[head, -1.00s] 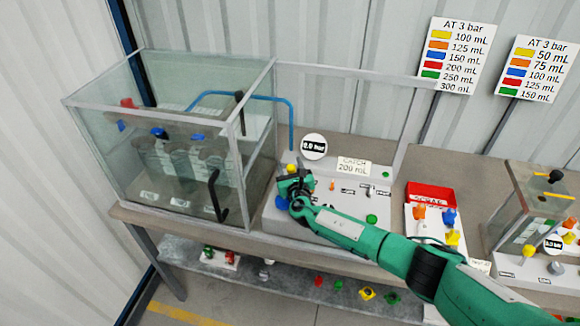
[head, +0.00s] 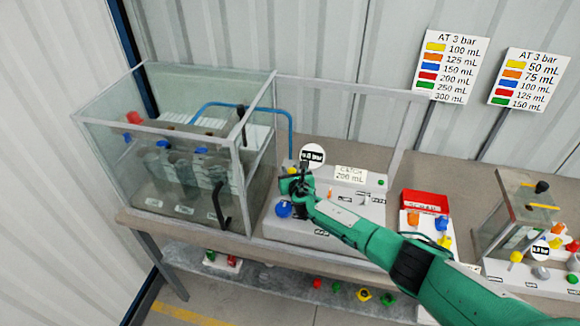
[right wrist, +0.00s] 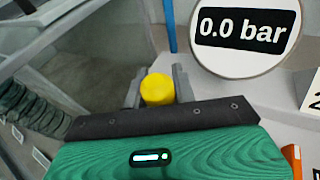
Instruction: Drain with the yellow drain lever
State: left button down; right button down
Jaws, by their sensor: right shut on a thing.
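The yellow drain lever's round yellow end (right wrist: 158,88) sits between the two grey fingers of my right gripper (right wrist: 157,86) in the right wrist view. The fingers are shut on it. In the head view my right gripper (head: 296,178) is at the left part of the grey pump panel (head: 325,228), just below the round gauge (head: 312,156). A little yellow shows beside it there; the rest of the lever is hidden. The gauge also shows in the right wrist view (right wrist: 245,30) and reads 0.0 bar. My left gripper is not in view.
A glass-walled tank (head: 95,135) stands left of the panel. A blue knob (head: 284,210) is just below the gripper. A "CATCH 200 mL" sign (head: 350,174) stands to the right. A red tray (head: 425,202) and a second pump station (head: 520,225) are farther right.

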jog(key=shift+w+d+r+g+p, duration=0.1)
jog(key=shift+w+r+g+p, duration=0.15)
jog(key=shift+p, duration=0.25)
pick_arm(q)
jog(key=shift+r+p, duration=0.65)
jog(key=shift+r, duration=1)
pick_arm(e)
jog(key=shift+w+d+f+m+g, duration=0.1)
jog(key=shift+w+f+m+g, duration=0.3)
jog(key=shift+g, duration=0.35)
jog(key=shift+f, duration=0.1)
